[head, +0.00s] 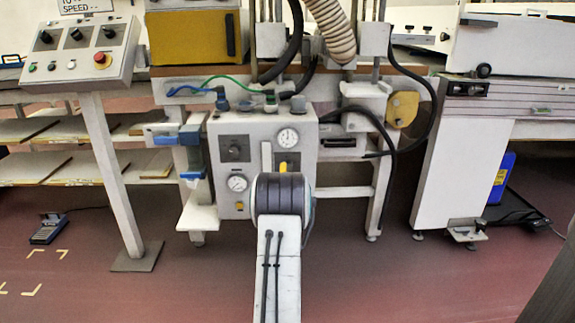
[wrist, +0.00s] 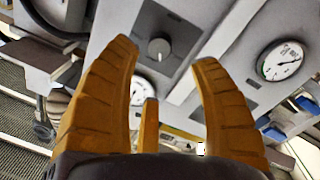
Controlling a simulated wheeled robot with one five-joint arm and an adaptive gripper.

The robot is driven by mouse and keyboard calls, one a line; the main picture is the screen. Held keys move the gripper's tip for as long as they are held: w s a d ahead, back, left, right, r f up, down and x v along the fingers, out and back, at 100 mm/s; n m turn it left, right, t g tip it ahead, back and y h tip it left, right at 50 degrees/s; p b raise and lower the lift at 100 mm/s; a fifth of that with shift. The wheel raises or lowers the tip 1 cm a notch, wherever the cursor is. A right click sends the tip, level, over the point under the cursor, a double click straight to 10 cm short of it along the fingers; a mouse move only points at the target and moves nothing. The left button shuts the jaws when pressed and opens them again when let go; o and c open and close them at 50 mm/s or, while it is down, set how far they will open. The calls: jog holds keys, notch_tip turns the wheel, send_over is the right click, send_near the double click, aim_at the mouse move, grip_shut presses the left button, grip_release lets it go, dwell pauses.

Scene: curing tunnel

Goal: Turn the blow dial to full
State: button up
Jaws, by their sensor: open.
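A grey dial (wrist: 160,47) on a dark square plate shows in the wrist view, just past and between my fingertips, with a visible gap. My gripper (wrist: 169,56) has orange fingers, spread open and empty, not around the dial. In the head view my arm hides most of the gripper; only a bit of orange shows (head: 283,167).
Two gauges, upper right (head: 288,137) and lower left (head: 237,183), sit on the same box. Hoses (head: 380,125) hang at its right. A control desk (head: 75,55) with three knobs and a red button stands left. Floor is open in front.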

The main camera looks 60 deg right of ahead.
aim_at(288, 166)
jog(key=b+x, duration=0.2)
jog(key=b, duration=0.1)
jog(key=shift+w+d+f, duration=0.1)
jog(key=shift+d+f, duration=0.15)
jog(key=shift+d, duration=0.05)
jog(key=shift+b+x, duration=0.35)
jog(key=shift+x, duration=2.05)
jog(key=shift+r, duration=0.15)
jog(key=shift+c, duration=0.4)
grip_shut()
